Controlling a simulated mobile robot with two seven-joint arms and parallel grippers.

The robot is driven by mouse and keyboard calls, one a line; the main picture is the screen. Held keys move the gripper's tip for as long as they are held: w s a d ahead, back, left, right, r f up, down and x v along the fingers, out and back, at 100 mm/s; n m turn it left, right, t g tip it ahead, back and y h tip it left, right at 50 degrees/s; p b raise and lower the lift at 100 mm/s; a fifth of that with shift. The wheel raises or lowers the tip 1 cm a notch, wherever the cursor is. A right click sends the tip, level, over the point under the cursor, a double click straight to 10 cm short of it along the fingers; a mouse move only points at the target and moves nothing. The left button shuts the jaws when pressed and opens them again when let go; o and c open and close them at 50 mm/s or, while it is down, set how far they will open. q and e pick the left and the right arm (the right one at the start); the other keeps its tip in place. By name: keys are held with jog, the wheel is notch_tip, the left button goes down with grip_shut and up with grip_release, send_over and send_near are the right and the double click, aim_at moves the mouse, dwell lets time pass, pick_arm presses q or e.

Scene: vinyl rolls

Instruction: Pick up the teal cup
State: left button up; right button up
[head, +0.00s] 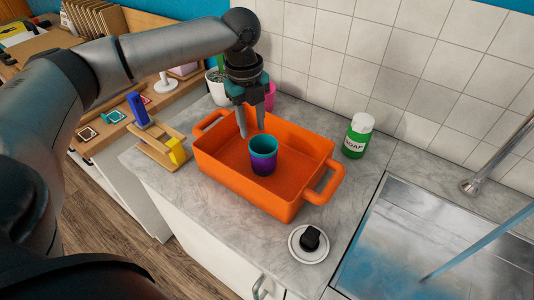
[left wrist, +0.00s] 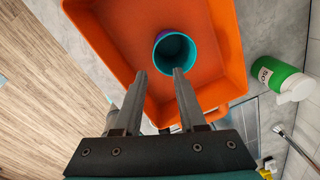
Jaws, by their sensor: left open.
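A cup (head: 263,156), teal at the rim and inside and purple lower down, stands upright in an orange tray (head: 220,179) with two handles. My left gripper (head: 252,133) is open and points down over the tray, its fingertips just behind and left of the cup in the head view. In the left wrist view the cup (left wrist: 175,50) lies just beyond the fingertips of my left gripper (left wrist: 160,73), mostly past the right finger. The fingers hold nothing. My right gripper is not in view.
A green soap bottle (head: 357,136) stands right of the tray. A white saucer with a black object (head: 310,239) is in front of it. A sink (head: 440,245) lies at the right. A tiled wall (head: 350,55) rises behind. A pink cup (head: 269,96) stands behind the tray.

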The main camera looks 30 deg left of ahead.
pick_arm(q)
send_over(255, 172)
jog(key=f, duration=0.3)
jog(key=f+b, duration=0.1)
jog(key=f, duration=0.2)
jog(key=shift+w+a+f, duration=0.1)
jog(key=shift+w+f, duration=0.1)
jog(key=shift+f, duration=0.6)
notch_tip(255, 172, down, 5)
jog(key=shift+s+a+r+b, duration=0.1)
jog(key=shift+s+b, duration=0.05)
jog(key=shift+b, duration=0.3)
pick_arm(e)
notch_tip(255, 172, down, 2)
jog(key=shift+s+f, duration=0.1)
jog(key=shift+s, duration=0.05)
pick_arm(q)
jog(key=shift+c, duration=0.2)
grip_shut()
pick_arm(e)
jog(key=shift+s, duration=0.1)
